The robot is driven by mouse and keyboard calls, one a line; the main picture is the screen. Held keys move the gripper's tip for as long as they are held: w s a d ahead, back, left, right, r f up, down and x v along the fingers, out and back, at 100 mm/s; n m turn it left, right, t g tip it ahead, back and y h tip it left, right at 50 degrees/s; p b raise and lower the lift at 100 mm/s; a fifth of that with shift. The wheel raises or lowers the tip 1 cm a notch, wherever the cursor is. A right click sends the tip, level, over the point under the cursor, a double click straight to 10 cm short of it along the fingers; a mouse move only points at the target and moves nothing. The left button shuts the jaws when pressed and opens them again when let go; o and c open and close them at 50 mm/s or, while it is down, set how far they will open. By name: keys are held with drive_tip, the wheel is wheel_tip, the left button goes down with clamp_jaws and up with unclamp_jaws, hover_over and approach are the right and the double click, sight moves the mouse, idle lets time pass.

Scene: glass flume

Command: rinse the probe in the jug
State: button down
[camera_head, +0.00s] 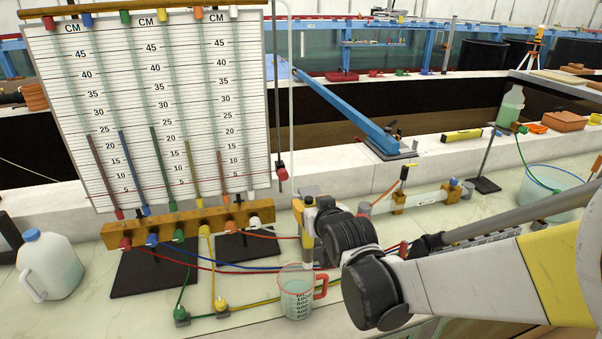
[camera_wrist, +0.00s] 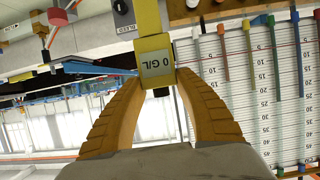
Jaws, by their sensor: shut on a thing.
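The probe (camera_wrist: 155,60) is a yellow block with a label reading "0 G/L", seen close up in the wrist view. My gripper (camera_wrist: 160,82) is shut on it, with an orange finger on each side. In the head view the probe (camera_head: 308,228) is upright, partly hidden by my wrist. The jug (camera_head: 297,300) is clear with dark markings and a red handle on its right, and stands on the pale bench. It holds some pale liquid. The probe's lower part is close above or behind the jug's rim; I cannot tell whether its tip is inside.
A manometer board (camera_head: 150,110) stands behind on the left, with coloured hoses running from its wooden manifold (camera_head: 185,226) close to the jug. A white bottle (camera_head: 48,264) is at far left. A labelled clear tube (camera_head: 425,200) and a bucket (camera_head: 548,190) are to the right.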

sight(306, 249)
drive_tip(key=shift+w+a+r, duration=0.2)
drive_tip(key=shift+a+r, duration=0.1)
drive_tip(key=shift+a, duration=0.3)
drive_tip(key=shift+s+d+f+b, duration=0.15)
drive_tip(key=shift+s+f+b, duration=0.05)
drive_tip(key=shift+f+b, duration=0.35)
wheel_tip(306, 249, down, 15)
drive_tip(key=b, duration=1.3)
drive_tip(key=shift+r, duration=0.1)
idle(2.8)
wheel_tip(306, 249, up, 16)
drive_tip(key=p, duration=1.3)
drive_tip(key=shift+r, duration=0.15)
